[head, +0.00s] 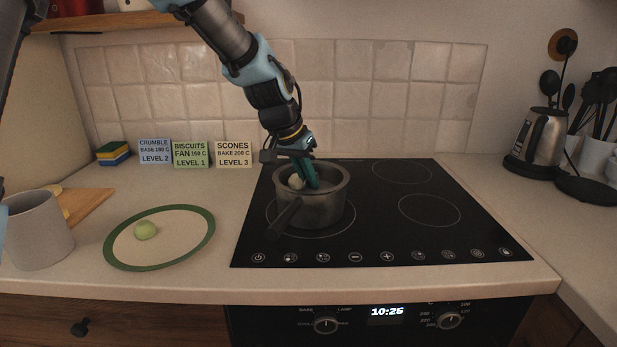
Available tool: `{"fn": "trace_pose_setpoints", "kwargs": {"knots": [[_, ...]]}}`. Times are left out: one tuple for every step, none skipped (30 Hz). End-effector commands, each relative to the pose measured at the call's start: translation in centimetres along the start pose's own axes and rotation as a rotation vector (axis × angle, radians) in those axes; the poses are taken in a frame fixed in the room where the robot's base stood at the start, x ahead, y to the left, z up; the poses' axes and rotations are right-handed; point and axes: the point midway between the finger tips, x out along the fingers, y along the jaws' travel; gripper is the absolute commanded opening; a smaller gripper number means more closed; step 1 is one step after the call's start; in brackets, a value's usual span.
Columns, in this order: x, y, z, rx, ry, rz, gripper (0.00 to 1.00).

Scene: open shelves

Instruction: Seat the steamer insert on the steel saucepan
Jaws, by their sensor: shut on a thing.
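The grey steel saucepan (322,213) stands upright on the front-left ring of the hob, its dark handle (284,220) pointing toward me and left. My gripper (311,184) reaches down from above, and its teal fingers go inside the rim of the vessel. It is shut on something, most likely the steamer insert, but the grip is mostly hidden. I cannot clearly tell the insert from the pan walls, or whether it sits level. A small pale round thing (296,182) shows inside the rim, just left of the fingers.
A grey cylinder (38,232) stands at far left. Several label cards (190,154) line the back wall. A kettle (535,140) stands right. The hob's right half is clear.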

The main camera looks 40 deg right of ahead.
Motion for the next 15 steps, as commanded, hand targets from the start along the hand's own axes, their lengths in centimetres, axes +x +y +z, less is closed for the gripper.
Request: {"fn": "trace_pose_setpoints", "kwargs": {"knots": [[0.14, -0.03, 0.06, 0.000, 0.000, 0.000, 0.00], [0.16, -0.03, 0.07, 0.000, 0.000, 0.000, 0.00], [0.17, -0.03, 0.08, 0.000, 0.000, 0.000, 0.00], [0.16, -0.03, 0.07, 0.000, 0.000, 0.000, 0.00], [0.16, -0.03, 0.07, 0.000, 0.000, 0.000, 0.00], [0.15, -0.03, 0.07, 0.000, 0.000, 0.000, 0.00], [0.14, -0.03, 0.07, 0.000, 0.000, 0.000, 0.00], [0.14, -0.03, 0.08, 0.000, 0.000, 0.000, 0.00], [0.14, -0.03, 0.08, 0.000, 0.000, 0.000, 0.00], [0.14, -0.03, 0.08, 0.000, 0.000, 0.000, 0.08], [0.14, -0.03, 0.08, 0.000, 0.000, 0.000, 0.11], [0.14, -0.03, 0.08, 0.000, 0.000, 0.000, 0.16], [0.14, -0.03, 0.08, 0.000, 0.000, 0.000, 0.19], [0.14, -0.03, 0.08, 0.000, 0.000, 0.000, 0.22], [0.14, -0.03, 0.08, 0.000, 0.000, 0.000, 0.27]]}}
